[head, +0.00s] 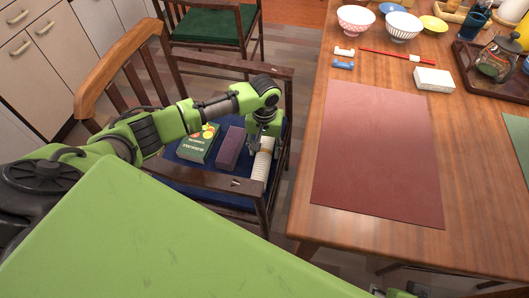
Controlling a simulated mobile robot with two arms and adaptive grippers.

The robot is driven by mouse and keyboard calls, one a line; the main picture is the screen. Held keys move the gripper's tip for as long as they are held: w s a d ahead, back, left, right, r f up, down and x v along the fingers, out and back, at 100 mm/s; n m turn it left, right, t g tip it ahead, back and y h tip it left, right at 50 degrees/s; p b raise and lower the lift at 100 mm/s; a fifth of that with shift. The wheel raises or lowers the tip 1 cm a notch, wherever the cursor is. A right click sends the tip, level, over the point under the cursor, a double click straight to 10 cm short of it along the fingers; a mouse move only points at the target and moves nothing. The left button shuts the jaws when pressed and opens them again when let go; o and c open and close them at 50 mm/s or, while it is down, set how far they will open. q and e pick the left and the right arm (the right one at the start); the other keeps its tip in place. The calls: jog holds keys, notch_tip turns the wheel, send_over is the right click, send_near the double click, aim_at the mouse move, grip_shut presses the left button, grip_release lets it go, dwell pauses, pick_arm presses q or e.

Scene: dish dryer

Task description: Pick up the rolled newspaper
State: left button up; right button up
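The rolled newspaper (262,165) is a pale, ridged roll at the right side of the blue chair seat, next to the chair's right-hand side rail. My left arm reaches over the chair from the left. My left gripper (257,145) points down at the far end of the roll and hides part of it. The fingers are small and dark here, so I cannot tell whether they touch or grip the roll.
A dark purple box (229,148) and a green box (199,143) lie left of the roll. The wooden chair (109,68) has rails around the seat. The table (470,200) on the right holds a red mat (378,150), bowls and a tray. Another chair (210,25) stands behind.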

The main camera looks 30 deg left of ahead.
pick_arm(q)
jog(key=c, duration=0.8)
jog(key=shift+r, duration=0.15)
